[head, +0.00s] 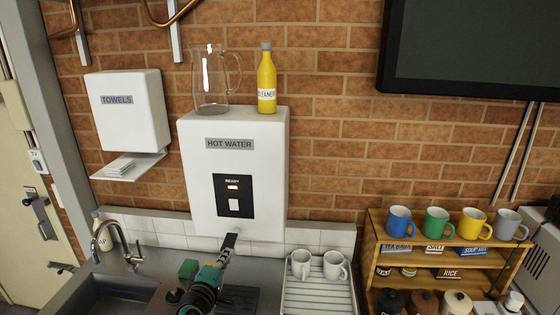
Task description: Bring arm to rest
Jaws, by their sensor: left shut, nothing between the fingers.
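My left gripper (230,241) rises from the bottom of the head view, with its fingers shut and empty. Its fingertips overlap the lower edge of the white hot water unit (265,175) on the brick wall. They appear below the unit's dark panel, which has a lit "READY" light and a white switch (234,205). I cannot tell whether the fingertips touch the unit. My right gripper is not in view.
A glass jug (211,85) and a yellow cleaner bottle (266,80) stand on the unit. Below are a tap (108,240), a sink (115,295), a green sponge (188,268) and two white mugs (301,264) on a rack. A wooden shelf (400,260) with coloured mugs stands right.

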